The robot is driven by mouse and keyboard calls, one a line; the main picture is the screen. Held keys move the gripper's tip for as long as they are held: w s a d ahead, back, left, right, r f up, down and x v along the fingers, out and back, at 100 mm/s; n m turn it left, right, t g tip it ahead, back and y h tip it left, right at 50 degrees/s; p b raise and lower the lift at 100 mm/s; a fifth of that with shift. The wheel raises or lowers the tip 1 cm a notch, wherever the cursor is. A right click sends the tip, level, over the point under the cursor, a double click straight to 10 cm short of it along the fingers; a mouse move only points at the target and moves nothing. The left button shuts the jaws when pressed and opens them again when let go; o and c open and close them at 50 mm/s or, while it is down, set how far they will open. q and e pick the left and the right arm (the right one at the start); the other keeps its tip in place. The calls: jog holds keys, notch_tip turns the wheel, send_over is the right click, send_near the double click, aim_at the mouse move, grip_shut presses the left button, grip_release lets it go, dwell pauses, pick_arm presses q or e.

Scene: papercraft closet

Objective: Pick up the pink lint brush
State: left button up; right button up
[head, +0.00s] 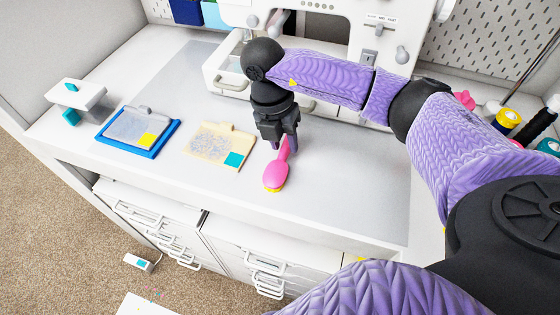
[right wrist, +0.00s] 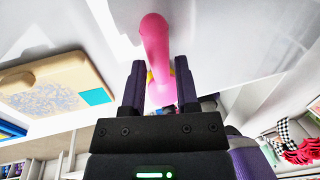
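The pink lint brush (head: 275,177) lies on the light grey mat, its wider end with a yellow underside toward the front edge. Its handle runs back to my right gripper (head: 277,143), which points down over it. In the right wrist view, the pink brush (right wrist: 156,45) shows between the two dark fingers of my right gripper (right wrist: 160,72). The fingers are apart, with small gaps seen beside the pink handle. Whether a finger touches the handle is hard to tell. My left gripper is not in view.
A tan folder (head: 219,146) with a teal square lies left of the brush. A blue clipboard (head: 139,131) and a white and teal object (head: 80,98) are farther left. A white sewing machine (head: 330,30) stands behind. Thread spools (head: 507,120) are at the right. The front mat is clear.

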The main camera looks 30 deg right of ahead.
aim_at(285, 146)
jog(key=shift+d+f, duration=0.1)
jog(key=shift+f, duration=0.85)
grip_shut()
notch_tip(285, 146, up, 10)
jog(key=shift+f+p, duration=0.1)
jog(key=shift+p, duration=1)
jog(key=shift+r, duration=0.2)
